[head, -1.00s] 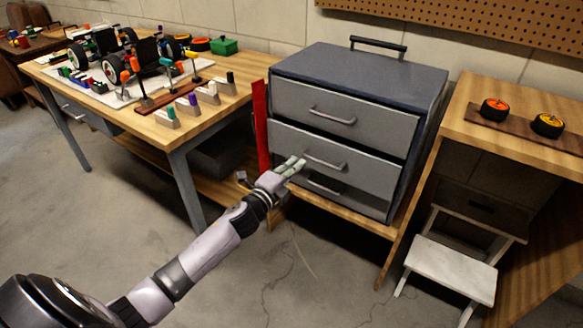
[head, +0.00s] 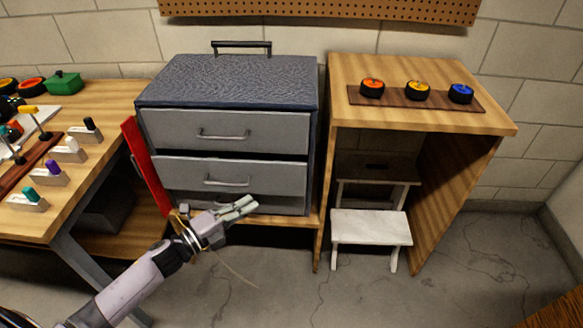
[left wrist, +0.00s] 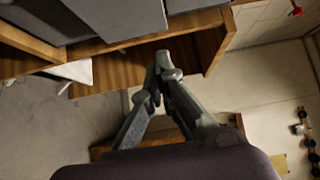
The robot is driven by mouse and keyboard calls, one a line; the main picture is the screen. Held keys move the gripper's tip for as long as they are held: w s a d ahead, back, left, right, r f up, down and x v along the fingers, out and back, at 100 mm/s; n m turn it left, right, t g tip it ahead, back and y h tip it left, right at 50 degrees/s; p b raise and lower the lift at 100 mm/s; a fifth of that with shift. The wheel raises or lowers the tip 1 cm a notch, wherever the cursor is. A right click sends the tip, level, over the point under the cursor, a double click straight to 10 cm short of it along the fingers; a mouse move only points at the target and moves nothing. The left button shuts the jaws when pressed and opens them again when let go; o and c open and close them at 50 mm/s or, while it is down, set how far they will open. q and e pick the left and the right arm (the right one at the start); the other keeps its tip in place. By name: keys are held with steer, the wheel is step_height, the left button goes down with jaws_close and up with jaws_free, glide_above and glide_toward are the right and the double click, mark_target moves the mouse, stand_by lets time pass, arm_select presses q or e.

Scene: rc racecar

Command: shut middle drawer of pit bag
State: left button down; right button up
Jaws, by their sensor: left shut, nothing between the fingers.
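The pit bag is a grey drawer chest (head: 226,80) with a dark blue-grey top and a carry handle, in the head view. Its middle drawer (head: 190,172) has a bar handle. A dark gap shows above this drawer, and its front appears to stand out a little. My left gripper (head: 246,207) is shut and empty, in front of the bottom drawer and below the middle drawer's handle. It hides part of the bottom drawer. The left wrist view shows its fingertips (left wrist: 162,65) together. My right gripper is out of view.
A red upright strip (head: 146,168) stands at the chest's left side, close to my left wrist. A workbench (head: 80,205) with tools is on the left. A wooden stand (head: 420,119) with wheels and a white step stool (head: 370,228) are on the right. Floor in front is open.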

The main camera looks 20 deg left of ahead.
arm_select(q)
steer(key=shift+w+a+b+x, duration=0.2)
steer(key=shift+a+x, duration=0.15)
steer(key=shift+x, duration=1.8)
steer(key=shift+w+a+b+x, duration=0.2)
steer(key=shift+a+x, duration=0.1)
steer(key=shift+x, duration=1.85)
steer(key=shift+w+a+b+x, duration=0.1)
steer(key=shift+w+a+x, duration=0.2)
steer(key=shift+x, duration=1.8)
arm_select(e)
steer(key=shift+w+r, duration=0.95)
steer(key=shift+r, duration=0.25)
arm_select(q)
steer(key=shift+s+r, duration=0.1)
